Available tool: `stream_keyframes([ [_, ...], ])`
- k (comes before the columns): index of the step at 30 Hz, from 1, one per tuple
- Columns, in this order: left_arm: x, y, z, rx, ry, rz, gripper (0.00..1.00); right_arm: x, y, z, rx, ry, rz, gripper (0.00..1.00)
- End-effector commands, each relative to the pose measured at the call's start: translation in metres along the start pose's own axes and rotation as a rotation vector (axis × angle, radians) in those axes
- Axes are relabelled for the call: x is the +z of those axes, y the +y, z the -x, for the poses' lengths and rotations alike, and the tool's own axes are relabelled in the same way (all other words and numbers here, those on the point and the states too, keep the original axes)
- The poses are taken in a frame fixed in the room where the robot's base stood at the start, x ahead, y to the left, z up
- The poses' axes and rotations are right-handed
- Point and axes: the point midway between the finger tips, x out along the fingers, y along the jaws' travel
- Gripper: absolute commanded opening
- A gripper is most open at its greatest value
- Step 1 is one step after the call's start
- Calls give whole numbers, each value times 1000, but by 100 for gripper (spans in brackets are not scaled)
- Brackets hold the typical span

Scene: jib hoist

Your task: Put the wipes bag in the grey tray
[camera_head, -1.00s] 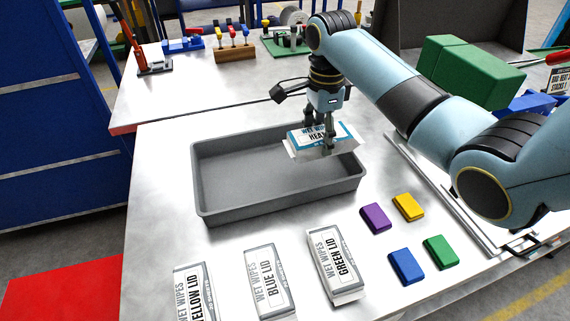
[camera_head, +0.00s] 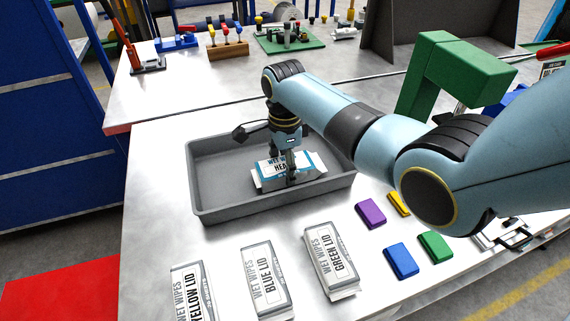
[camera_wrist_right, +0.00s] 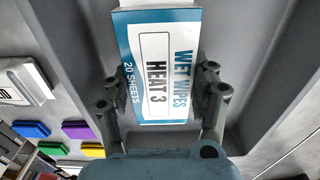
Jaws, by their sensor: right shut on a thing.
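The wipes bag (camera_head: 302,166), white and blue with "WET WIPES HEAT" on it, is inside the outline of the grey tray (camera_head: 217,208), towards its right half. My right gripper (camera_head: 291,176) is shut on the bag from above. In the right wrist view the bag (camera_wrist_right: 157,62) reads "HEAT 3" and lies between the two fingers of the gripper (camera_wrist_right: 160,95). The grey tray walls (camera_wrist_right: 250,60) surround it there. Whether the bag touches the tray floor, I cannot tell. My left gripper is not in view.
Three more wipes bags, yellow lid (camera_head: 190,292), blue lid (camera_head: 266,281) and green lid (camera_head: 331,261), lie in front of the tray. Purple (camera_head: 371,214), blue (camera_head: 401,260), green (camera_head: 435,246) and yellow (camera_head: 398,203) blocks lie at the right. The tray's left half is empty.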

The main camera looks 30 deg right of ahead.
Motion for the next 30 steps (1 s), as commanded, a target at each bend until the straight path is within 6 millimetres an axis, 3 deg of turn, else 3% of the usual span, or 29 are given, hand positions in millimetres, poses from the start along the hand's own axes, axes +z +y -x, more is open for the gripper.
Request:
stream_keyframes([
  [2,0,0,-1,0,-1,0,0,0,0,-3,1,0,0,25],
  [3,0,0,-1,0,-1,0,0,0,0,-2,1,0,0,63],
  [8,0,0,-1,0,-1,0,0,0,0,-2,0,0,0,83],
  [16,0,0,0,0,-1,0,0,0,0,-1,0,0,0,83],
  [20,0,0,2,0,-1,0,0,0,-1,10,-2,0,-1,83],
  [30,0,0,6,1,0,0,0,-1,-2,83,-5,0,-1,83],
])
